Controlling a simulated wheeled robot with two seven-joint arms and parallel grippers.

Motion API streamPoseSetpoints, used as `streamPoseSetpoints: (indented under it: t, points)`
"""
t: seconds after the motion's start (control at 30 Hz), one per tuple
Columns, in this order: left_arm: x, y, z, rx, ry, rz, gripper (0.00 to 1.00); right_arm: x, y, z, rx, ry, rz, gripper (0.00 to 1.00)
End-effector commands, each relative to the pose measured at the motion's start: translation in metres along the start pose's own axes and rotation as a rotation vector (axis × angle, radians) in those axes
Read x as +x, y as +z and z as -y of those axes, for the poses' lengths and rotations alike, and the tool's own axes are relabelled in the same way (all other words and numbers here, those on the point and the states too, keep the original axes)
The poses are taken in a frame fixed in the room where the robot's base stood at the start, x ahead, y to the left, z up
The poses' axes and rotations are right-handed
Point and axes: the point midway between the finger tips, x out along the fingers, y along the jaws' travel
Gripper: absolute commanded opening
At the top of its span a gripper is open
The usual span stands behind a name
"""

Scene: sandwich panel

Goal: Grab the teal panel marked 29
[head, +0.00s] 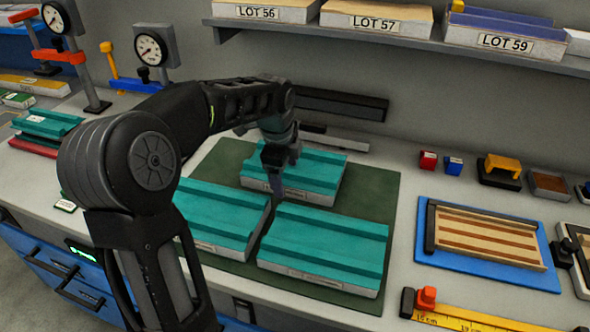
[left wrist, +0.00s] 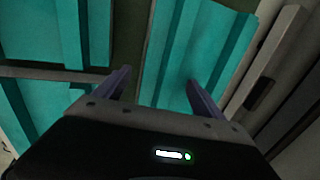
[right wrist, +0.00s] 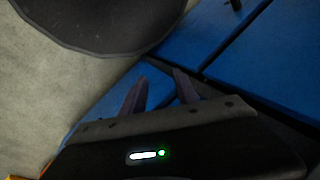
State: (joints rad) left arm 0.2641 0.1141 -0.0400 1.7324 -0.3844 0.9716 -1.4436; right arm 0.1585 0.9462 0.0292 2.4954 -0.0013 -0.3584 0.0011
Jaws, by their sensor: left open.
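Three teal-topped panels lie on a dark green mat (head: 372,195) in the head view: a back panel (head: 318,170), a left panel (head: 222,212) and a front right panel (head: 325,240). Their edge labels are too small to read, so I cannot tell which is 29. My left gripper (head: 275,182) is open and points down over the left part of the back panel. In the left wrist view, the open fingers (left wrist: 158,80) have teal panel surface (left wrist: 190,45) between and beyond them. My right gripper (right wrist: 160,78) is open and empty, low by blue cabinet fronts.
A shelf with lot-marked stacks (head: 375,18) runs above the back. Dark bars (head: 343,103) lie behind the mat. A blue tray (head: 480,275) with a striped wooden panel and a yellow ruler (head: 475,318) are at right. Dial gauges (head: 150,48) stand at back left.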

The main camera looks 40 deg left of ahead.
Motion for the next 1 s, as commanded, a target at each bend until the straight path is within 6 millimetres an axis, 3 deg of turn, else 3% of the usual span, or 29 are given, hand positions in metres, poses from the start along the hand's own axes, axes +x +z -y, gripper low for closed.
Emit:
streamPoseSetpoints:
  t: [0.3, 1.0]
  points:
    - [-0.0003, -0.0001, 0.0, 0.0, 0.0, 0.0, 0.79, 0.0, 0.0, 0.0, 0.0, 0.0, 0.0, 0.36]
    - [0.0004, -0.0001, -0.0004, 0.001, 0.001, 0.0, 0.22, 0.0001, 0.0, -0.0001, 0.0, 0.0, 0.0, 0.36]
